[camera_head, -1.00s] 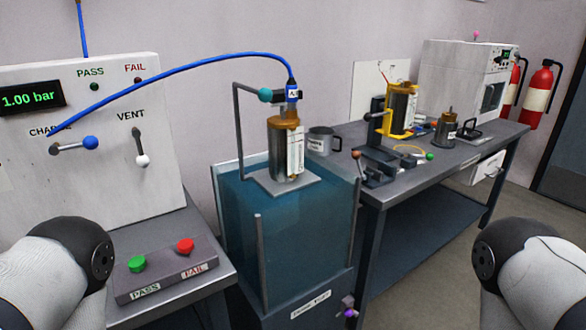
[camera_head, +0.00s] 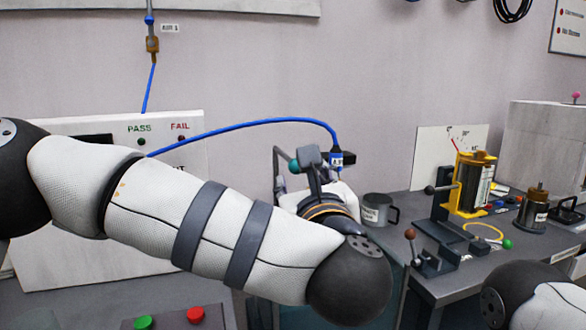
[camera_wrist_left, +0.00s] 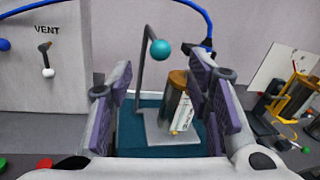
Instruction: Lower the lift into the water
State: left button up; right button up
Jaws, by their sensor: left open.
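The lift is a grey bent rod with a teal ball knob (camera_head: 294,166); its rod and knob also show in the left wrist view (camera_wrist_left: 161,49). Its grey platform (camera_wrist_left: 158,130) carries a metal canister (camera_wrist_left: 176,98) with a brown top and a white label. The canister stands upright over the blue-green water tank (camera_wrist_left: 130,146). My left gripper (camera_wrist_left: 160,92) is open, with the knob ahead of it and between its fingers in the wrist view; contact cannot be told. In the head view, my left arm hides the canister and most of the tank. My right gripper is out of view.
A bench (camera_head: 450,285) on the right holds a grey mug (camera_head: 377,209), a yellow-framed fixture (camera_head: 462,182) and levers. Green (camera_head: 144,322) and red (camera_head: 195,314) buttons lie below my left arm.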

aim_at(297, 168)
pick_arm(q)
jog(key=w, duration=0.7)
jog(key=w+a, duration=0.1)
jog(key=w, duration=0.2)
jog(key=shift+w+a+f+b, duration=0.1)
jog(key=shift+w+f+b, duration=0.1)
jog(key=shift+b, duration=0.2)
jog(key=shift+s, duration=0.1)
grip_shut()
